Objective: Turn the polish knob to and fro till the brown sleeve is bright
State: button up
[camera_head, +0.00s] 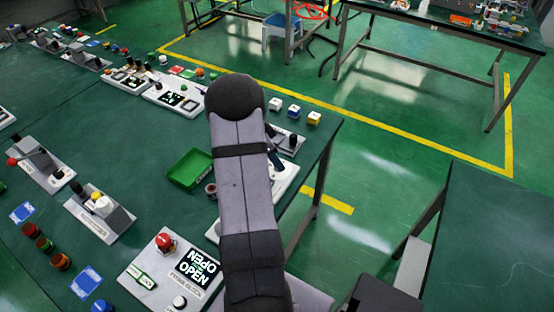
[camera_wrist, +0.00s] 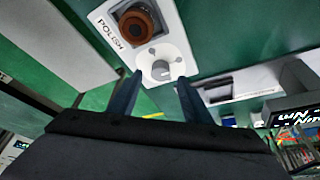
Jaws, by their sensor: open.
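The polish panel (camera_wrist: 100,22) is a white plate labelled POLISH at the top of the wrist view. The brown sleeve (camera_wrist: 136,24) stands on it, dull brown with a dark centre. The polish knob (camera_wrist: 153,69) is pale, on a white round dial beside the sleeve. My gripper (camera_wrist: 161,77) is open, its two dark fingers reaching towards the knob with a tip on either side of it in the picture. I cannot tell whether they touch it.
A green tray (camera_head: 188,170) lies left of my arm. A panel with a red button (camera_head: 165,241) and a display reading OPEN (camera_head: 197,268) stands at the front. Other switch panels (camera_head: 99,214) are at the left. The table's right edge is close to my arm.

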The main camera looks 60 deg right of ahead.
jog(key=shift+p+x, duration=0.3)
jog(key=shift+x, duration=1.05)
jog(key=c, duration=1.1)
jog(key=shift+o, duration=0.2)
jog(key=shift+f+b, duration=0.1)
jog(key=shift+b, duration=0.3)
